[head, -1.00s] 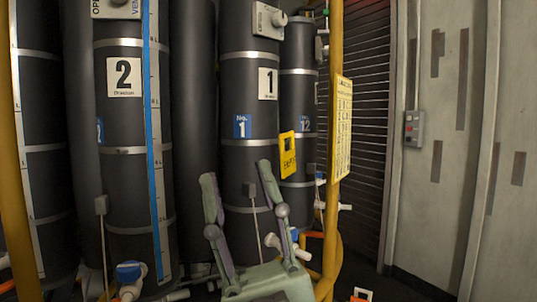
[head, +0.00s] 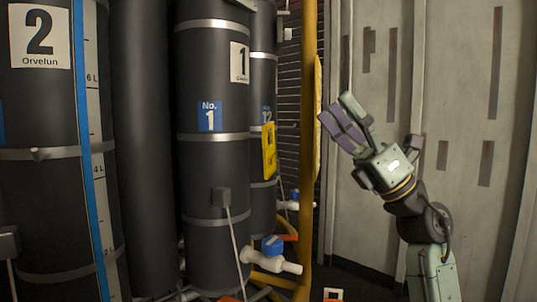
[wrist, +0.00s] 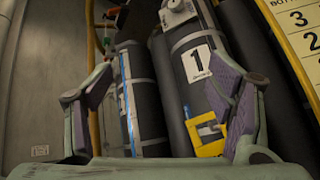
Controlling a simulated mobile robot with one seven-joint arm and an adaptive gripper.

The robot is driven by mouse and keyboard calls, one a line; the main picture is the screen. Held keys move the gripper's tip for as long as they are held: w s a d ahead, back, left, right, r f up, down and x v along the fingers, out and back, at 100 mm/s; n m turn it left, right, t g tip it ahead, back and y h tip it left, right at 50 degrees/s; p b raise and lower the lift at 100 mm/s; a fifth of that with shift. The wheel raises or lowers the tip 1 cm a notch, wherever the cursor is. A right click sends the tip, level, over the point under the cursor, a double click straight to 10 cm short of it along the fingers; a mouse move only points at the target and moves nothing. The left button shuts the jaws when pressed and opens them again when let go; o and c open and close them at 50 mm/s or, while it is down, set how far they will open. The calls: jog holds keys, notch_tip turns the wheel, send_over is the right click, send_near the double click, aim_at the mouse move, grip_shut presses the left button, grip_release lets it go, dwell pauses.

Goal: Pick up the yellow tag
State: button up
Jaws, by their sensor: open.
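The yellow tag (head: 269,150) hangs upright in the head view, seen at a slant, beside the dark cylinder marked 1. It has a cut-out near its top. In the wrist view the tag (wrist: 205,134) shows between my fingers, nearer the right finger, which covers part of its edge. My gripper (head: 338,115) is right of the yellow post in the head view, apart from the tag, with its fingers pointing up and left. In the wrist view my gripper (wrist: 160,92) is open and empty, its two purple-padded fingers spread wide.
A yellow post (head: 309,130) stands between the tag and my gripper in the head view. A yellow numbered board (wrist: 297,35) is close at the wrist view's upper right. A blue-handled valve (head: 272,246) sits low. Grey wall panels (head: 440,80) stand at right.

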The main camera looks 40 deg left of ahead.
jog(key=a+f+n+t+h, duration=0.3)
jog(key=h, duration=0.2)
jog(key=n+t+h, duration=0.1)
jog(key=t+h, duration=0.2)
jog(key=h, duration=0.1)
send_near(271, 152)
jog(key=p+x, duration=0.1)
jog(key=x, duration=0.4)
jog(key=shift+a+r, duration=0.15)
jog(key=shift+a, duration=0.05)
jog(key=p+x, duration=0.1)
jog(key=x, duration=0.4)
jog(key=shift+f+p, duration=0.2)
jog(key=shift+p, duration=0.15)
jog(key=c, duration=1.1)
